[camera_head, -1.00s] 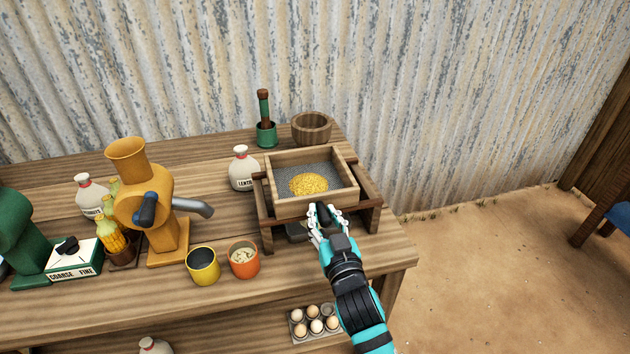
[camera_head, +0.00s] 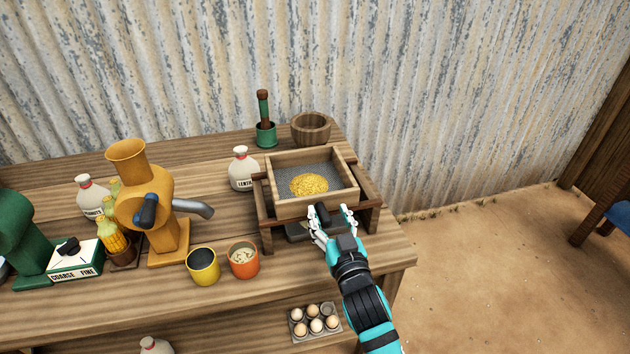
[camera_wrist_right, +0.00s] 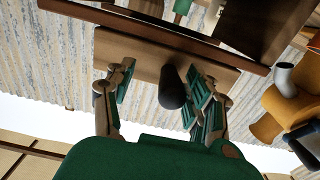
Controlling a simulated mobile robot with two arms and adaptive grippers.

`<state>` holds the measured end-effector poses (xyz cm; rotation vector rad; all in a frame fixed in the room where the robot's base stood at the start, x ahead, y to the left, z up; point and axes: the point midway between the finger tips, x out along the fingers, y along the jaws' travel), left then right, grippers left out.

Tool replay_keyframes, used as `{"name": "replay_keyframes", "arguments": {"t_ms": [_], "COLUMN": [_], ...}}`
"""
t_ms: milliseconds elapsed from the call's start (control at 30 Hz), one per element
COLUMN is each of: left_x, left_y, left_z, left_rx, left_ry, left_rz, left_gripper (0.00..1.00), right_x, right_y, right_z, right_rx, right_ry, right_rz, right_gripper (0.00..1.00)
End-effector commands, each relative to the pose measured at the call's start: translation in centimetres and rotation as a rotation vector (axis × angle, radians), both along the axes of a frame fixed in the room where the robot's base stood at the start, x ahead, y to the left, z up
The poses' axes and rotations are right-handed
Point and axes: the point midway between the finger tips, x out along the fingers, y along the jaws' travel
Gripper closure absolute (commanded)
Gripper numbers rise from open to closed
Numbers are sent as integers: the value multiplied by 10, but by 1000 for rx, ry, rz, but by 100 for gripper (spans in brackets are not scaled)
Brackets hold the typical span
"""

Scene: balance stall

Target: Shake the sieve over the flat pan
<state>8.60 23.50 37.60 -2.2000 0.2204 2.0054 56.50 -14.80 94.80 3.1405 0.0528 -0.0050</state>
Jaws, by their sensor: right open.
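The wooden sieve (camera_head: 290,160) has a square frame and a mesh bottom with a heap of yellow grain (camera_head: 309,184) on it. It rests on a wooden stand (camera_head: 266,225). A dark handle (camera_head: 322,212) sticks out of its front; it also shows in the right wrist view (camera_wrist_right: 173,88). My right gripper (camera_head: 332,222) is open in front of the sieve, its fingers on either side of the handle and apart from it in the wrist view. A flat grey pan (camera_head: 299,232) shows partly under the sieve, mostly hidden. My left gripper is not in view.
An orange cup (camera_head: 243,260) and a yellow cup (camera_head: 203,266) stand left of the stand. A yellow grinder (camera_head: 160,205) stands further left. A white bottle (camera_head: 241,170), a green mortar (camera_head: 266,136) and a wooden bowl (camera_head: 311,129) stand behind. Eggs (camera_head: 315,322) sit below.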

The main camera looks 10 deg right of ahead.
Motion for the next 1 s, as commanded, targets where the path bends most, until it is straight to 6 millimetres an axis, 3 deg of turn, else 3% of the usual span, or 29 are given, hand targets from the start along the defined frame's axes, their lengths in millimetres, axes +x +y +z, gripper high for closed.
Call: {"name": "replay_keyframes", "arguments": {"t_ms": [167, 800, 1000], "left_x": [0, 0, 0], "left_y": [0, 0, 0], "left_z": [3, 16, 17], "left_rx": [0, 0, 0], "left_ry": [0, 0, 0], "left_rz": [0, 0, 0], "left_gripper": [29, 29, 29], "right_x": [-8, -72, -80], "right_y": [0, -3, -3], "right_z": [2, 2, 2], "right_rx": [1, 0, 0], "right_ry": [-2, -3, -4], "right_rz": [0, 0, -1], "right_gripper": [46, 46, 46]}}
